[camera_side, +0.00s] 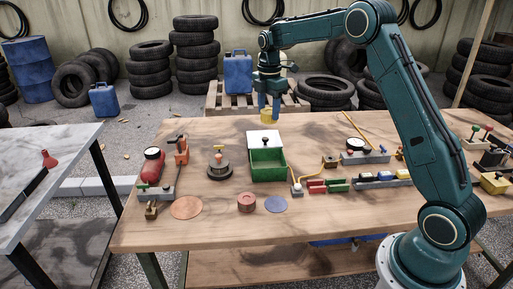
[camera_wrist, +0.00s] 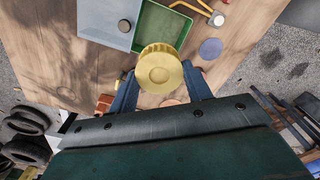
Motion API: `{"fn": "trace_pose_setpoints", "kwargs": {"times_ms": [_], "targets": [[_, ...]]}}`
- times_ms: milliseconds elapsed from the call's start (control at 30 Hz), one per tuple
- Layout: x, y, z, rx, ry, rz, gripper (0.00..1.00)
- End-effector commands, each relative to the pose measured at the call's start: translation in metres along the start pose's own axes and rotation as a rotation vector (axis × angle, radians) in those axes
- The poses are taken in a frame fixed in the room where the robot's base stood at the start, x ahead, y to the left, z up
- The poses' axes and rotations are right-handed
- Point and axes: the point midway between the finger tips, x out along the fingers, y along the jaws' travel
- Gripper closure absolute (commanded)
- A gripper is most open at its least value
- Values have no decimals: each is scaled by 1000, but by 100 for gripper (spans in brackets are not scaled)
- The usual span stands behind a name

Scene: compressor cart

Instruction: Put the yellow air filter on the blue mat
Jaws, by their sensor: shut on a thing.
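In the wrist view the ribbed round filter (camera_wrist: 158,68) sits between the two blue fingers of the gripper (camera_wrist: 158,78). The blue mat (camera_side: 276,204) is a small flat disc lying on the bench near its front edge, bare on top. It also shows in the wrist view (camera_wrist: 211,48), right of the filter and apart from it.
A reddish round part (camera_side: 246,202) is left of the mat. An orange disc (camera_side: 186,207) lies farther left. Coloured blocks (camera_side: 327,186) stand right of the mat.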

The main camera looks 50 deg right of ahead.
Motion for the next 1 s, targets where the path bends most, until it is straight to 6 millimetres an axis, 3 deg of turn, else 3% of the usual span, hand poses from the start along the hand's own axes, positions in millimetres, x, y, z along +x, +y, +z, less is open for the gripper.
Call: {"fn": "trace_pose_setpoints", "kwargs": {"times_ms": [567, 767, 1000], "targets": [[-1, -6, -6, -2, 0, 1, 76], [-3, -23, -21, -2, 0, 0, 76], [-5, -59, -48, -3, 0, 1, 76]]}}
